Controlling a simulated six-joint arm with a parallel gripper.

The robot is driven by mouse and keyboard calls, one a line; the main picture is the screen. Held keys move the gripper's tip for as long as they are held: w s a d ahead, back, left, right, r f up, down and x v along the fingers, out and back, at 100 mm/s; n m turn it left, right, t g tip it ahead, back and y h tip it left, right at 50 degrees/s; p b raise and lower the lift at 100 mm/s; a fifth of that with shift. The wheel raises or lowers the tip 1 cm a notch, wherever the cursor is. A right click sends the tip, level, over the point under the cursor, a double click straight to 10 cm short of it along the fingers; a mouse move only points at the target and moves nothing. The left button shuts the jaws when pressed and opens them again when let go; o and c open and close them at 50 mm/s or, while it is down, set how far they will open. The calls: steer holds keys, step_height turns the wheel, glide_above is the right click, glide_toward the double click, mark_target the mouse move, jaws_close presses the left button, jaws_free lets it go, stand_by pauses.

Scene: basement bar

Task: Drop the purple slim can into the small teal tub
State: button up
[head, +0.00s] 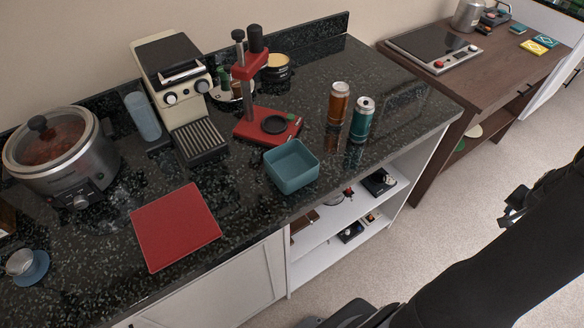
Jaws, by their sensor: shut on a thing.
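The small teal tub (291,167) stands upright and open near the front edge of the dark speckled counter. The part of its inside that I can see looks empty. No purple slim can shows in the head view. My black arm crosses the lower right of the picture, over the floor and well apart from the tub. My gripper's fingertips do not show, so what they hold is hidden from me.
An orange-brown can (338,103) and a teal can (361,120) stand right of the tub. A red stand (265,128) is just behind it. A red mat (176,226) lies to the left. The counter's right end is clear.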

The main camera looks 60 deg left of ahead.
steer(key=s+f, duration=0.6)
steer(key=f, duration=0.1)
steer(key=w+a+r+n+y, duration=0.1)
steer(key=a+r+n, duration=0.3)
steer(key=a+r, duration=0.5)
steer(key=w+a+r+n+y, duration=0.2)
steer(key=a+r+n, duration=0.3)
steer(key=a, duration=0.6)
steer(key=s+a+r+n+g+y, duration=0.1)
steer(key=s+a+r+n, duration=0.1)
steer(key=s+a+r, duration=0.55)
steer(key=s+a+r+n+g, duration=0.2)
steer(key=s+a+r, duration=0.2)
steer(key=a+r, duration=0.5)
steer(key=s+a, duration=0.3)
steer(key=s, duration=0.4)
steer(key=s+a, duration=0.3)
steer(key=s, duration=0.4)
steer(key=s+d+f+m+t, duration=0.1)
steer(key=s+f+m, duration=0.1)
steer(key=s, duration=0.6)
steer(key=s+d+f+m+t, duration=0.1)
steer(key=s+f+m, duration=0.15)
steer(key=s, duration=0.45)
steer(key=shift+n+h, duration=0.25)
steer(key=shift+h, duration=0.15)
steer(key=shift+a+f, duration=0.2)
steer(key=shift+f, duration=2.6)
